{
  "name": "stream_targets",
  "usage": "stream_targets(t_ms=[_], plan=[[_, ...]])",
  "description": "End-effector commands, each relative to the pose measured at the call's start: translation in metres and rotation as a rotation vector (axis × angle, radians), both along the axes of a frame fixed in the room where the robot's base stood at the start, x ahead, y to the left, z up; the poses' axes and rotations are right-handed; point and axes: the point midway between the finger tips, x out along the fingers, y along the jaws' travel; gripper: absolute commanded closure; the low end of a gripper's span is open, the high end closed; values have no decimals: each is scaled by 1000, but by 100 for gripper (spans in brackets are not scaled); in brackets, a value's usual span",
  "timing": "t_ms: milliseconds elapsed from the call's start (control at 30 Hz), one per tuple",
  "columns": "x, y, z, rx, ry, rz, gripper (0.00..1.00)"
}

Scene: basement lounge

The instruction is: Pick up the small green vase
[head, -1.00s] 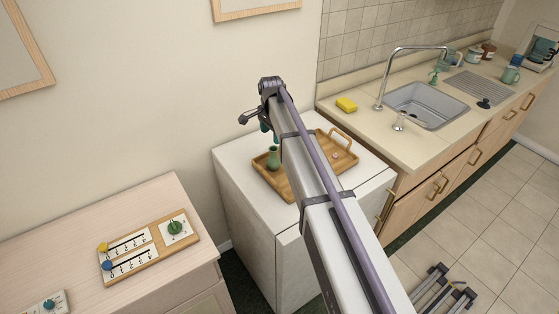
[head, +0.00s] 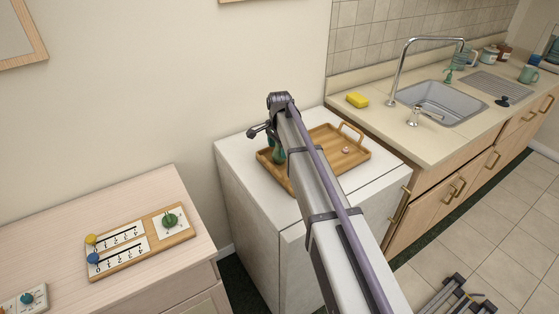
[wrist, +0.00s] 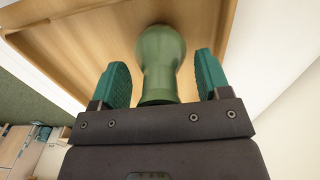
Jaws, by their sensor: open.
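The small green vase (wrist: 161,50) is between the two teal fingers of my gripper (wrist: 161,82) in the wrist view, with a gap on each side. The fingers are open and not touching it. In the head view the vase (head: 279,157) stands near the left end of a wooden tray (head: 335,139), partly hidden by my gripper (head: 275,140) and arm. The tray lies on a white cabinet top.
A small pale pink round item (head: 345,150) lies on the tray's right part. A dresser with a slider panel (head: 140,242) stands left. The wall is close behind the cabinet.

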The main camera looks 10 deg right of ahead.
Motion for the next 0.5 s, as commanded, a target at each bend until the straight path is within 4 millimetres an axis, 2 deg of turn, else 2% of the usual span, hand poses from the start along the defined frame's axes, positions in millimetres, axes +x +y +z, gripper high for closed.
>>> stream_targets(t_ms=[67, 500], plan=[[0, 0, 1, 0, 0, 0, 33], [0, 0, 1, 0, 0, 0, 75]])
